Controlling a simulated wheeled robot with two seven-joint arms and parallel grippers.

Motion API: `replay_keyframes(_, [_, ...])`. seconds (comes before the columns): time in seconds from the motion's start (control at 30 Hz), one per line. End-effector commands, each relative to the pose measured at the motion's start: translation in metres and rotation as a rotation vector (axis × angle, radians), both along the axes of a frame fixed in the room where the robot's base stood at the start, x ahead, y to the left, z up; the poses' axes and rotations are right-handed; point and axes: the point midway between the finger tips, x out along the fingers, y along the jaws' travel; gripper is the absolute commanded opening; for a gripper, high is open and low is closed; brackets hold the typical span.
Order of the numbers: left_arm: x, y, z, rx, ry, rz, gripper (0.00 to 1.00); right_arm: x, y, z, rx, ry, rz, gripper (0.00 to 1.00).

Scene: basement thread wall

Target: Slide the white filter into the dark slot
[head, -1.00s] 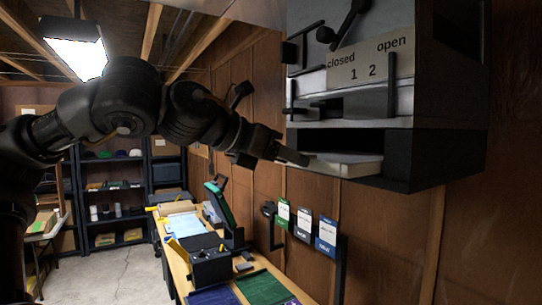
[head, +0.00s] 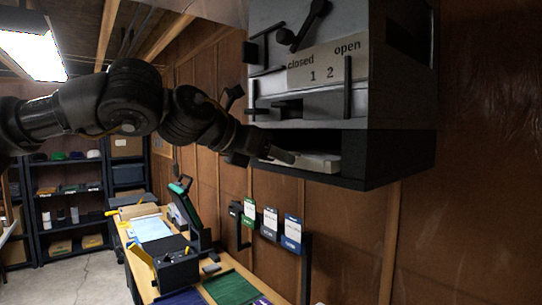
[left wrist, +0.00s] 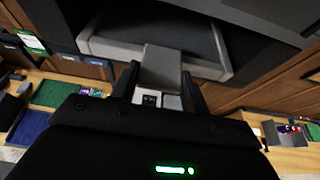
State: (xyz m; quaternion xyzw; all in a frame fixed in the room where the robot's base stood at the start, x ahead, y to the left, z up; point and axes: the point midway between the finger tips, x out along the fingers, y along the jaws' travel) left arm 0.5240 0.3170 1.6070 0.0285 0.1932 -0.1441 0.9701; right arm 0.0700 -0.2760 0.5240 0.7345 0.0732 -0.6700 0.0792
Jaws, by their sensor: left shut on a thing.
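The white filter (head: 318,162) has a pale frame, a dark middle and a grey tab (head: 281,156). It lies partly inside the dark slot (head: 352,142) under the grey cabinet, with the tab sticking out toward my arm. In the left wrist view the filter's frame (left wrist: 108,48) spans the slot opening, roughly level. My left gripper (head: 266,153) is shut on the tab (left wrist: 160,66); its fingers show on both sides of it in the left wrist view (left wrist: 160,88). How deep the filter's far end sits is hidden. My right gripper is not in view.
The cabinet (head: 330,98) above the slot has handles and a plate reading "closed", "open", "1 2". Below, a workbench holds a black box (head: 176,270) and mats (head: 230,287). Tags (head: 292,233) hang on the wooden wall. Shelves (head: 70,205) stand at the back left.

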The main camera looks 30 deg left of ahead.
Motion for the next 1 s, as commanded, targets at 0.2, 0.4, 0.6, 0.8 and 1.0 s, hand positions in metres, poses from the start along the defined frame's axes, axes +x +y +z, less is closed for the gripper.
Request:
replay_keyframes(0.2, [-0.0002, -0.0001, 0.0002, 0.000, -0.001, 0.000, 0.21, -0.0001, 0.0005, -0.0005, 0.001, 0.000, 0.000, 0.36])
replay_keyframes(0.4, [-0.0003, -0.0002, -0.0023, 0.000, -0.002, 0.000, 0.21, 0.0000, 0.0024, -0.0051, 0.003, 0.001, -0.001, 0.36])
replay_keyframes(0.6, [-0.0003, -0.0002, -0.0025, 0.000, -0.003, 0.000, 0.21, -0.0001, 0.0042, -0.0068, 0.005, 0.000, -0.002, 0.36])
replay_keyframes(0.8, [-0.0002, -0.0002, -0.0024, -0.001, -0.002, 0.000, 0.21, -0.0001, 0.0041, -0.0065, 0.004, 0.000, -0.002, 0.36])
replay_keyframes(1.0, [0.0024, -0.0008, -0.0026, 0.000, -0.001, 0.000, 0.21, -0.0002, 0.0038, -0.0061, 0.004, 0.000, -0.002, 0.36])
